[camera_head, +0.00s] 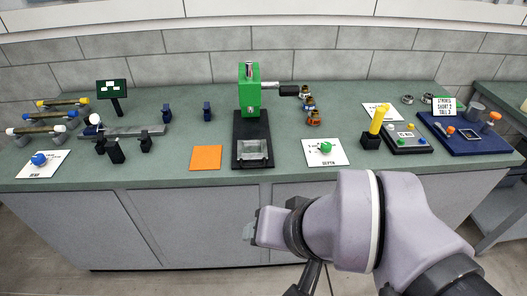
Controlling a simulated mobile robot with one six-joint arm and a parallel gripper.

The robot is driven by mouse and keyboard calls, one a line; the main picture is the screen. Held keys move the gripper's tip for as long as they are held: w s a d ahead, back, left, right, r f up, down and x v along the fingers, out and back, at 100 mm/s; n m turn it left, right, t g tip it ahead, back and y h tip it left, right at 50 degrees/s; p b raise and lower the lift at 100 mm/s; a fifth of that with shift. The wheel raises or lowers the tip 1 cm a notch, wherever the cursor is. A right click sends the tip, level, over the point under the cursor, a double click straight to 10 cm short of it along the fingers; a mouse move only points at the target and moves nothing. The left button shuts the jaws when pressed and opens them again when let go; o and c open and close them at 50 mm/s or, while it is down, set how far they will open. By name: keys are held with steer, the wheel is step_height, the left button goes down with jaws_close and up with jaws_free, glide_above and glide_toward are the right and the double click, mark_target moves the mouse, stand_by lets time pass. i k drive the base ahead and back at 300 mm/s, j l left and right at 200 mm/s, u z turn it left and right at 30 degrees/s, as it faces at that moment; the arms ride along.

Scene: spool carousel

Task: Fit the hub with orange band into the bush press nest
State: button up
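A green bush press (249,92) stands upright at the middle of the bench on a black base. A clear, box-like fixture, which looks like the nest (253,151), sits at the front of that base and appears empty. A short row of small hubs with metal and orange-brown parts stands right of the press. The nearest one (313,118) looks the most orange, but the bands are too small to tell apart surely. My arm reaches in from the lower right. My gripper (251,230) is in front of the bench, below the nest and apart from everything; its fingers are not clear.
An orange square (206,157) lies left of the press base. A card with a green knob (326,148) lies right of it. A yellow cylinder (378,118) stands in a black block farther right, beside trays. Rods and black stands fill the left. Front bench strips are bare.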

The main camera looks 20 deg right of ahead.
mark_target(248, 150)
steer(key=i+j+z, duration=0.25)
steer(key=i+j, duration=0.65)
steer(key=i+l, duration=0.1)
steer(key=i, duration=0.15)
steer(key=i+l, duration=0.15)
steer(key=i, duration=0.15)
